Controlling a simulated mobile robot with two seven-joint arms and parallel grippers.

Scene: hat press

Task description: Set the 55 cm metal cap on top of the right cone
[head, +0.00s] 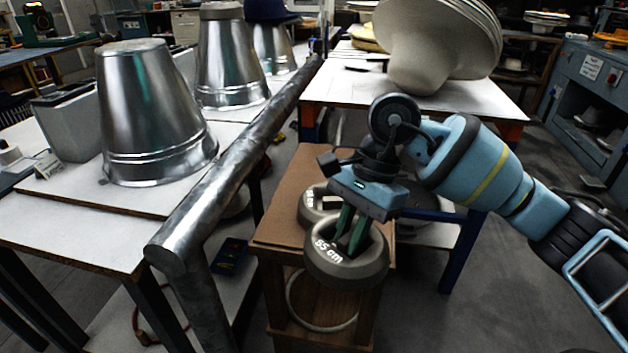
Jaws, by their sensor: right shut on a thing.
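The 55 cm metal cap (346,272) is a thick grey ring with "55 cm" in white on its side. My right gripper (347,242) points down with its green fingers inside the cap's opening, shut on the cap's wall. The cap overlaps the front edge of a small wooden stand (285,215); its underside clearance is hard to tell. Metal cones stand on the left table: a large bare one (150,115) in front, another (228,65) to its right with a grey cap on top, and a farther one (272,48) under a dark blue hat. My left gripper is not in view.
A second grey cap (316,203) sits on the stand, just behind the held one. A thick metal pipe (235,175) runs along the left table's right edge, between cones and stand. A table with large pale hat shapes (435,40) stands behind my right arm.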

